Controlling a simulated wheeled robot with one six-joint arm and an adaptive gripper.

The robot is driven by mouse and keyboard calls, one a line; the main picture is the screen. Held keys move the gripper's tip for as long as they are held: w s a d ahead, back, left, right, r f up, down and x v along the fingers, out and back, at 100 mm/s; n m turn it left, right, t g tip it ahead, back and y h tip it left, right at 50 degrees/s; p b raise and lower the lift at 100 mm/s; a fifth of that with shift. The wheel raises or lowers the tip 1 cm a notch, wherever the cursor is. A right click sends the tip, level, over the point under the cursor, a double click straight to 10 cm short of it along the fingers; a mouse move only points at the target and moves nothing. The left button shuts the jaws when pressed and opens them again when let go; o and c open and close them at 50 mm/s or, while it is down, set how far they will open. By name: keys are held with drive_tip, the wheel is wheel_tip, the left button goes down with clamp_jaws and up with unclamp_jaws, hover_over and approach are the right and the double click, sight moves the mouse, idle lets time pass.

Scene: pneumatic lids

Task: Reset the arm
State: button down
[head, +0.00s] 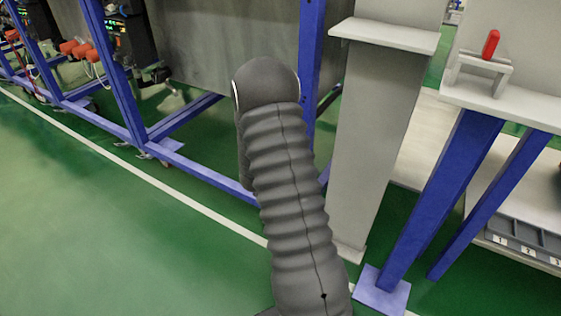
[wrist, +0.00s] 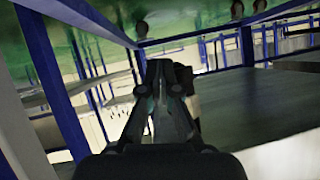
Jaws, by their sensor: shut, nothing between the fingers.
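My gripper (wrist: 160,75) shows in the middle of the wrist view, dark, with its fingers together and nothing between them. In the head view my arm, in a grey ribbed cover, rises from the bottom middle, and my gripper is hidden there. The wrist view is tilted, with blue frame posts and a large grey panel (wrist: 255,105) behind the gripper. I cannot tell how far the gripper is from them.
A blue frame (head: 120,90) with a grey tank panel (head: 215,45) stands behind my arm. A grey column (head: 375,130) stands just right of it. A white-topped table (head: 520,105) with a red-handled part (head: 491,45) is at the right. Green floor (head: 90,220) at the left is clear.

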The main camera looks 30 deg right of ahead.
drive_tip(key=shift+d, duration=0.1)
idle(0.3)
drive_tip(key=a+f+y, duration=0.1)
drive_tip(key=a+f, duration=0.1)
drive_tip(key=s+a+f+n+g+y, duration=0.1)
drive_tip(key=a+f+y, duration=0.1)
drive_tip(key=a, duration=0.1)
drive_tip(key=s+a+f+n+y, duration=0.1)
drive_tip(key=a+f+y, duration=0.1)
drive_tip(key=shift+s+a+f, duration=0.1)
drive_tip(key=shift+a+f, duration=0.25)
drive_tip(key=shift+a, duration=0.05)
drive_tip(key=s+a+r+n+g+y+p, duration=0.2)
drive_tip(key=s+a+r+n+y, duration=0.15)
drive_tip(key=s+a+r, duration=0.55)
drive_tip(key=s+a+r+n+g+y+p, duration=0.2)
drive_tip(key=s+a+r+n, duration=0.2)
drive_tip(key=s+a+r, duration=0.45)
drive_tip(key=s+r+n+t+p, duration=0.1)
drive_tip(key=s+r, duration=0.3)
drive_tip(key=r, duration=0.5)
drive_tip(key=s+a+r+n+t+p, duration=0.1)
drive_tip(key=s+r+p, duration=0.2)
drive_tip(key=r, duration=0.5)
drive_tip(key=s+a+r+n+t+p, duration=0.1)
drive_tip(key=s+r+n+p, duration=0.1)
drive_tip(key=s+r, duration=0.4)
wheel_tip(320, 180, up, 4)
drive_tip(key=shift+a+f+h, duration=0.2)
drive_tip(key=shift+h, duration=0.15)
